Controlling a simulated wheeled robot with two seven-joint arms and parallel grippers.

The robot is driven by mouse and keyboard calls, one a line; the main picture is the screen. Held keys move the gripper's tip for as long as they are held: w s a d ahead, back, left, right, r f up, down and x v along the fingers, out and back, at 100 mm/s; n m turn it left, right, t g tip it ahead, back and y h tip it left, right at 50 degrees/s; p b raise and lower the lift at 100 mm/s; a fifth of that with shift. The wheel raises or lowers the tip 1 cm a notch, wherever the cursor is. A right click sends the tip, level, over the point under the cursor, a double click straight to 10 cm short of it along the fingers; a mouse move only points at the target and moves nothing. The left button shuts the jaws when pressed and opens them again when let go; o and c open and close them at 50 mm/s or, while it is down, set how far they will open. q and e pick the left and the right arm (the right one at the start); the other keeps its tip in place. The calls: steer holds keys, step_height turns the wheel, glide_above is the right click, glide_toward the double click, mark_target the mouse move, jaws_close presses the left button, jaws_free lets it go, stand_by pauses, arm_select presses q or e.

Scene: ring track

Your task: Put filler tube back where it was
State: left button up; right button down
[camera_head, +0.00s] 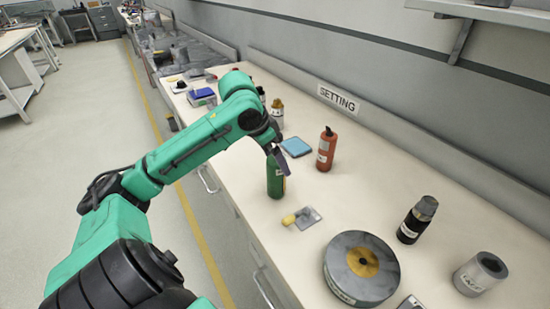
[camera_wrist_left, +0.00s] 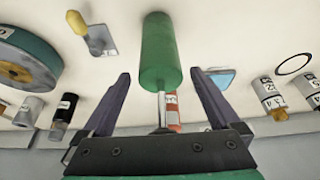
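A green cylinder with a thin neck (camera_head: 276,179), probably the filler tube, stands upright on the counter. It also shows in the left wrist view (camera_wrist_left: 160,52). My left gripper (camera_head: 279,152) is at its top. In the left wrist view my left gripper (camera_wrist_left: 160,90) is open, with its dark fingers spread on either side of the thin neck and a gap on both sides. A black ring outline (camera_wrist_left: 294,64) is on the counter at the right of the wrist view, with nothing inside it. My right gripper is not in view.
An orange-red bottle (camera_head: 326,149) and a blue pad (camera_head: 296,147) are behind the green cylinder. A yellow-knobbed plate (camera_head: 308,217), a large grey disc (camera_head: 350,286), a black bottle (camera_head: 417,220) and a grey cup (camera_head: 480,274) are nearer. Labelled bottles (camera_wrist_left: 270,98) stand near the ring.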

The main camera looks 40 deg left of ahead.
arm_select(q)
steer(key=p+v, duration=0.1)
steer(key=v, duration=1.1)
